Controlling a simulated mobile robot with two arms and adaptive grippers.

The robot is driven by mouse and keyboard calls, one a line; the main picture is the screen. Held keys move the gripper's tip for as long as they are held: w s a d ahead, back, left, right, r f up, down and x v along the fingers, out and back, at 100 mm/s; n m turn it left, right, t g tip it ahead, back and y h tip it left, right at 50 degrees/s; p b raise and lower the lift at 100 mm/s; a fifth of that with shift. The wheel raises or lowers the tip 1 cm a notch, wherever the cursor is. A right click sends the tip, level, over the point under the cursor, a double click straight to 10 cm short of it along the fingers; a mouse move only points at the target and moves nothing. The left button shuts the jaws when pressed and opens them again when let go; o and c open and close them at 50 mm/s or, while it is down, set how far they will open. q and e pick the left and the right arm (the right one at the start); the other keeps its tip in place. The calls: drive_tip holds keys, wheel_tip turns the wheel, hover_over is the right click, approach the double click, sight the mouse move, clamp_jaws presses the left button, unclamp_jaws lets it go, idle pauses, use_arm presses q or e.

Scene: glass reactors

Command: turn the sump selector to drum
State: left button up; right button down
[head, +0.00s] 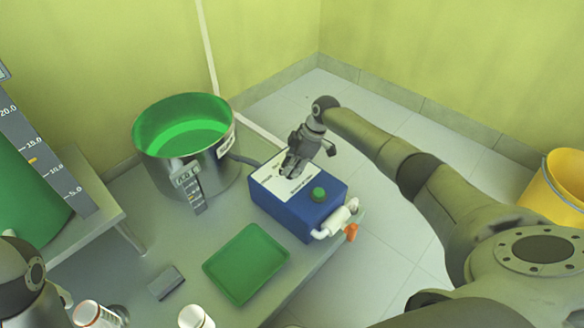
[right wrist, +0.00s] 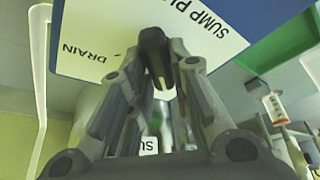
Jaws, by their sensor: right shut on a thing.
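The sump pump box (head: 290,210) is blue with a white top plate and stands at the right edge of the grey table. A green button (head: 318,194) is on its top. The dark selector knob (right wrist: 153,45) shows between the fingers in the right wrist view, near the printed word DRAIN. My right gripper (head: 290,166) comes down over the top plate and is shut on the knob. Its fingers hide most of the knob in the head view, and I cannot read the selector's exact position. My left gripper is not in view; only part of my left arm shows.
A steel drum (head: 212,165) with green liquid stands left of the box. A green tray (head: 246,263), a grey block (head: 166,283) and white-capped bottles (head: 195,317) are on the table. A yellow bucket (head: 556,190) is far right.

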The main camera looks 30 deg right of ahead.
drive_tip(key=shift+s+f, duration=0.1)
drive_tip(key=c, duration=1.3)
unclamp_jaws()
drive_tip(key=v, duration=1.2)
drive_tip(key=shift+a, duration=0.1)
